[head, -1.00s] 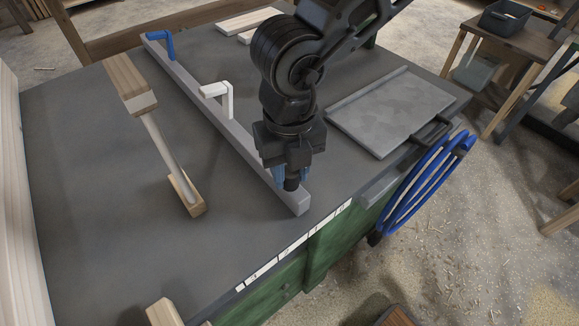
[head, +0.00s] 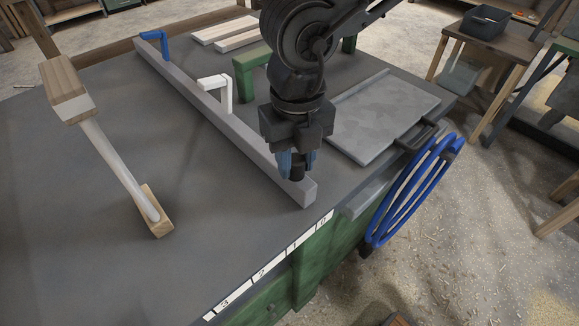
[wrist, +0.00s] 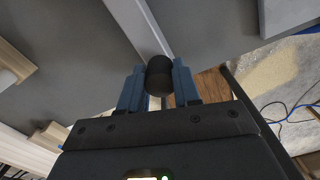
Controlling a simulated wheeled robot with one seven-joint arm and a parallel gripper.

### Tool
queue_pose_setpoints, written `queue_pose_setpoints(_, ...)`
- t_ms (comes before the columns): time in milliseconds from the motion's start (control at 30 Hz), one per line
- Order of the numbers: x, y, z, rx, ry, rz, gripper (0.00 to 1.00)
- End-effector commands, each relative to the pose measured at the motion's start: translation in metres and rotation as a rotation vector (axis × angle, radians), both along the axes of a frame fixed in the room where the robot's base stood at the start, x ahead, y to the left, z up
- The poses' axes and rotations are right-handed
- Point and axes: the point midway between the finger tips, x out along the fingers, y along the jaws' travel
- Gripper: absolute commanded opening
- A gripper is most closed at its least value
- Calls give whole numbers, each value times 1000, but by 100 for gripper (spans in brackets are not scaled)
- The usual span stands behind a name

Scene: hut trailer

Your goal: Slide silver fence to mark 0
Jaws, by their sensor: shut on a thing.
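The silver fence (head: 222,118) is a long grey bar lying slantwise across the dark table top. It has a blue handle at its far end, a white handle midway and a black knob (wrist: 160,75) near its front end. My gripper (head: 297,170) is shut on this knob, one blue finger on each side; in the wrist view the knob sits between the fingers (wrist: 159,88). A white scale strip (head: 270,266) with marks runs along the front edge. The fence's front end lies just behind the strip's right end, near the 0 mark (head: 322,218).
A grey plate (head: 385,115) lies to the right, with a green bracket (head: 252,72) and wooden strips (head: 225,32) behind. A blue hose coil (head: 410,190) hangs at the right side.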

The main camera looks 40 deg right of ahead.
Motion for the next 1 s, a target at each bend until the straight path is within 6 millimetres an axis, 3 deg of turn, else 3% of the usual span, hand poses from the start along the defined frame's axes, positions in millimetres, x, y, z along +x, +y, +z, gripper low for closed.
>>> queue_pose_setpoints(233, 5, -7, 1, -14, -9, -7, 0)
queue_pose_setpoints(267, 5, -7, 1, -14, -9, -7, 35)
queue_pose_setpoints(500, 4, -6, 1, -12, -7, -7, 58)
queue_pose_setpoints(767, 2, -4, 2, -8, -4, -4, 58)
queue_pose_setpoints(1000, 3, -5, 32, -8, -7, -5, 58)
